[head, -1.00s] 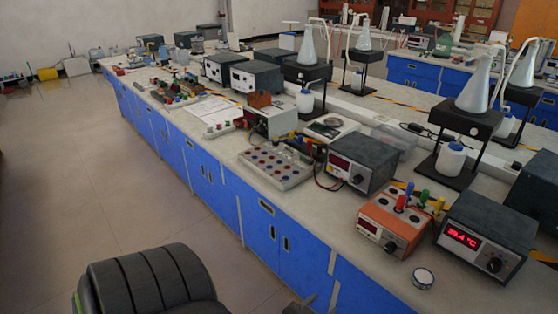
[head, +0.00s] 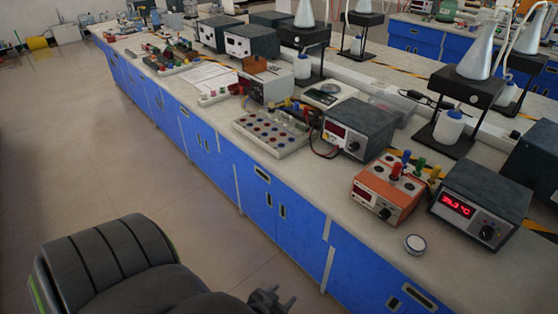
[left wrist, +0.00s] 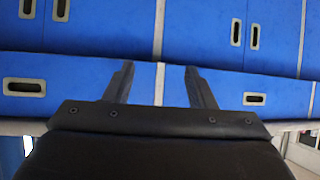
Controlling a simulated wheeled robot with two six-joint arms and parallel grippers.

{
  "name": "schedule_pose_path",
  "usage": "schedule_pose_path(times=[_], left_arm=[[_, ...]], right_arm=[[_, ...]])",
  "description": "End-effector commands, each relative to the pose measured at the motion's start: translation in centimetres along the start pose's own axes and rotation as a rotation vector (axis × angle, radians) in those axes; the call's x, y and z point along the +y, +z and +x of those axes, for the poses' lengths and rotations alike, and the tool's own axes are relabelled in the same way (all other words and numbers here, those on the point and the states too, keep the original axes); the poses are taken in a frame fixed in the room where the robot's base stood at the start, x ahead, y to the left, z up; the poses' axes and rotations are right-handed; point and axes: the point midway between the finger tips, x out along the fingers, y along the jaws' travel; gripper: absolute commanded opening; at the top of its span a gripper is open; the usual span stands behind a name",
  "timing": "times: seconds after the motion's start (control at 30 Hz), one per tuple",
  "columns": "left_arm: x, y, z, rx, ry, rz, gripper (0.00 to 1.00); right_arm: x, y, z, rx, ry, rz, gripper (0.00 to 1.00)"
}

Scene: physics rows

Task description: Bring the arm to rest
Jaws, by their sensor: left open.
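My left gripper (head: 286,299) shows at the bottom of the head view, low in front of the blue cabinet fronts and apart from the bench. In the left wrist view its two dark fingers (left wrist: 155,88) are spread apart with nothing between them. Behind them are blue cabinet doors and drawers (left wrist: 195,30). My right gripper is in neither view.
The long bench top (head: 300,185) carries instruments, with an orange unit (head: 384,190) and a temperature box (head: 478,212) near its front right. The floor (head: 100,165) at left is clear.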

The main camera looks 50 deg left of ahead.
Motion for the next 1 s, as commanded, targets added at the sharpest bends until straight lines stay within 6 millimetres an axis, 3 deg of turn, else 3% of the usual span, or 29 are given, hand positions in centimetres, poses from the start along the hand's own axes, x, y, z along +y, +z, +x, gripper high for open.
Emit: schedule_pose_path(times=[0.57,0.67,0.77,0.83,1.0], left_arm=[[0.0,0.5,0.0,-0.013,0.000,0.001,0.50],[-0.1,3.3,-0.3,-0.084,0.003,0.012,0.50],[-0.4,8.8,-1.2,-0.228,0.006,0.035,0.50],[-0.7,13.5,-2.6,-0.357,0.007,0.053,0.50],[-1.6,23.4,-7.6,-0.653,-0.001,0.097,0.50]], right_arm=[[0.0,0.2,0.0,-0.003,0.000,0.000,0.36],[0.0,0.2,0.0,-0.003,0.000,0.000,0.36],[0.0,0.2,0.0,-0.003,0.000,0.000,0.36],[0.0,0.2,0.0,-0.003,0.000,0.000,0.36],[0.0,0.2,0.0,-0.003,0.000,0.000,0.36]])
